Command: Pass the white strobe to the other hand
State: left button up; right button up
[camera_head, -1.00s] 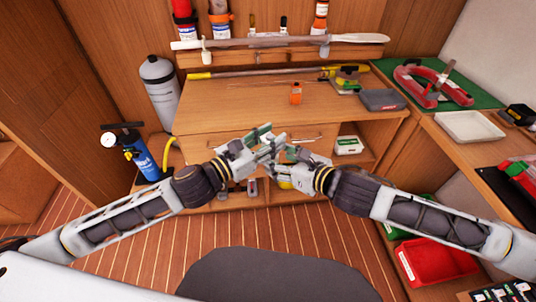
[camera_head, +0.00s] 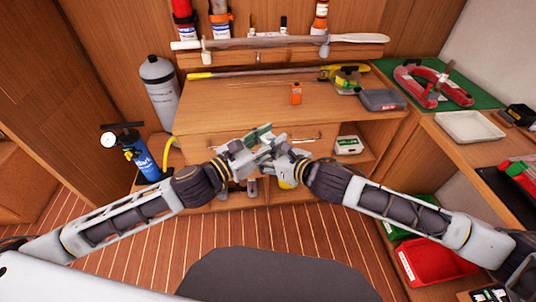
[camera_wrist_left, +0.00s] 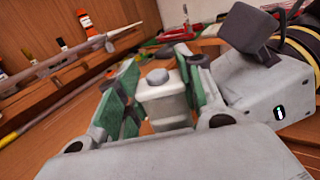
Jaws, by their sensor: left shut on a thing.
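The white strobe (camera_wrist_left: 165,98) shows in the left wrist view as a pale block with a rounded top. It sits between the green-padded fingers of my left gripper (camera_wrist_left: 158,88), which is shut on it. In the head view my left gripper (camera_head: 262,140) is in front of the workbench, and the strobe is hard to make out among the fingers. My right gripper (camera_head: 284,153) is close against it from the right. Its grey body (camera_wrist_left: 265,85) fills the right of the wrist view; its fingertips are hidden, so whether it touches the strobe is unclear.
The wooden workbench (camera_head: 240,105) lies behind the grippers, with a small orange item (camera_head: 295,94) on it. A grey cylinder (camera_head: 159,88) and a blue pump (camera_head: 142,158) stand left. A white tray (camera_head: 470,126) and red bin (camera_head: 432,262) are right. Floor in front is clear.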

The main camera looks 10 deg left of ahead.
jog(key=c, duration=1.1)
pick_arm(q)
jog(key=o, duration=1)
pick_arm(e)
jog(key=shift+c, duration=0.4)
pick_arm(q)
jog(key=shift+o, duration=0.7)
jog(key=shift+s+d, duration=0.1)
jog(key=shift+r, duration=0.2)
pick_arm(e)
jog(key=shift+r, duration=0.1)
